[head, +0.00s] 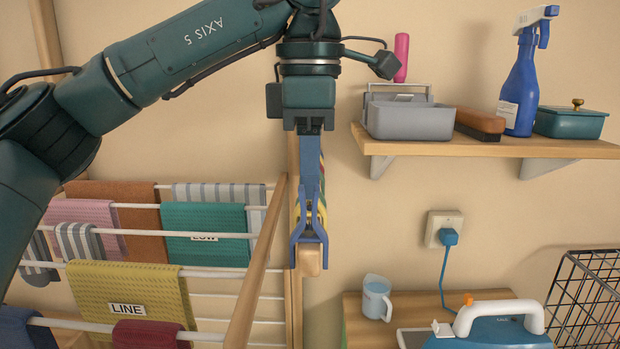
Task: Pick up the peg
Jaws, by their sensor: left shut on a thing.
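My left gripper (309,250) hangs fingers-down in the middle of the head view, at the right end of the drying rack. Its blue fingers are shut on a pale wooden piece, which I take to be the peg (311,263). The lower end of the peg shows between and just below the fingertips. The rest of it is hidden by the fingers. I cannot tell whether it still touches the rack or the wooden post behind it. My right gripper is not in view.
The drying rack (262,270) with several cloths fills the left. A wall shelf (480,146) bears a grey caddy (410,121), a brush (480,124) and a blue spray bottle (520,90).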

